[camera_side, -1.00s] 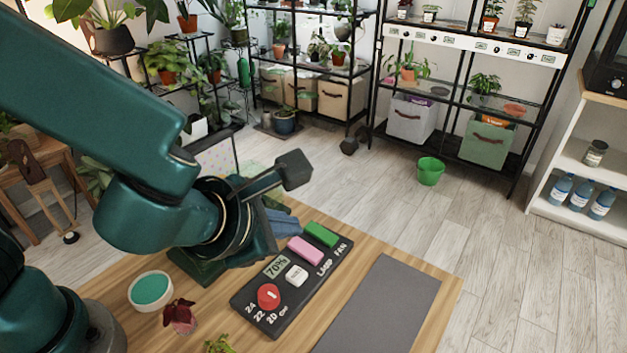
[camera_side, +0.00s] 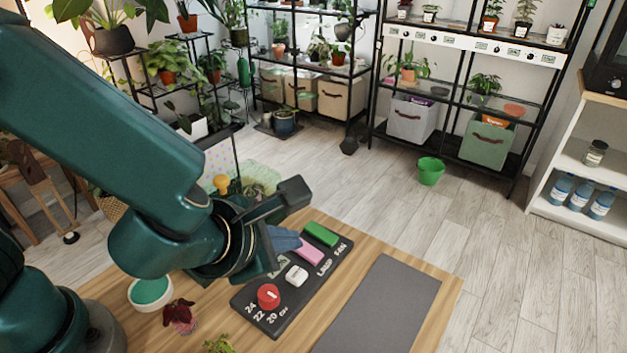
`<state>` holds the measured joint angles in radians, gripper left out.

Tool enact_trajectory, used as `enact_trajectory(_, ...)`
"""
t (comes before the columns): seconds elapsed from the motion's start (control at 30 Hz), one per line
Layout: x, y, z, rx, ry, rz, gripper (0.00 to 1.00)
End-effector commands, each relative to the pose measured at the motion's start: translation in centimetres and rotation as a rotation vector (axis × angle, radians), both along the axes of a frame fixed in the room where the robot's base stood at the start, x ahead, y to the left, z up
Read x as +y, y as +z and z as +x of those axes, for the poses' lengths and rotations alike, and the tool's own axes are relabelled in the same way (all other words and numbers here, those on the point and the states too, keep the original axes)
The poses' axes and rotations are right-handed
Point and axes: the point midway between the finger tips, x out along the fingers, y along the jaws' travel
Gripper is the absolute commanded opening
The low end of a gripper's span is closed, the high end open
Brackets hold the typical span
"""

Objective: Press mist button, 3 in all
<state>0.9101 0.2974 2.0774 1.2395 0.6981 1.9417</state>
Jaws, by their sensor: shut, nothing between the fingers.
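A dark control panel (camera_side: 268,321) lies on the wooden table. It carries a red dial (camera_side: 268,296), a white button (camera_side: 296,275), a pink switch (camera_side: 309,254) marked LAMP and a green switch (camera_side: 321,235) marked FAN. The white button's own label is too small to read; it looks like the mist button. My gripper (camera_side: 287,240) shows blue-grey fingers, shut and empty, by the panel's upper left edge. In the picture they overlap the pink switch's left end and sit above the white button. I cannot tell whether they touch anything. The small display is mostly hidden behind my gripper.
A grey mat (camera_side: 380,305) lies flat right of the panel. A white pot with a teal top (camera_side: 150,291), a dark red plant (camera_side: 179,314) and a green plant (camera_side: 219,345) stand left of and in front of it. Shelves and a green bucket (camera_side: 431,171) are beyond the table.

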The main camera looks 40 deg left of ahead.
Motion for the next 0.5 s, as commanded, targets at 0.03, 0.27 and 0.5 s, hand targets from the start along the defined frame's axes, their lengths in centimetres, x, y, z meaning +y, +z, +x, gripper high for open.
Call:
enact_trajectory(0.03, 0.0, -0.9, -0.1, 0.004, -0.003, 0.006, 0.00)
enact_trajectory(0.27, 0.0, -3.2, 0.0, 0.002, -0.002, 0.004, 0.00)
enact_trajectory(0.5, 0.0, -4.1, 0.0, 0.000, -0.002, 0.000, 0.00)
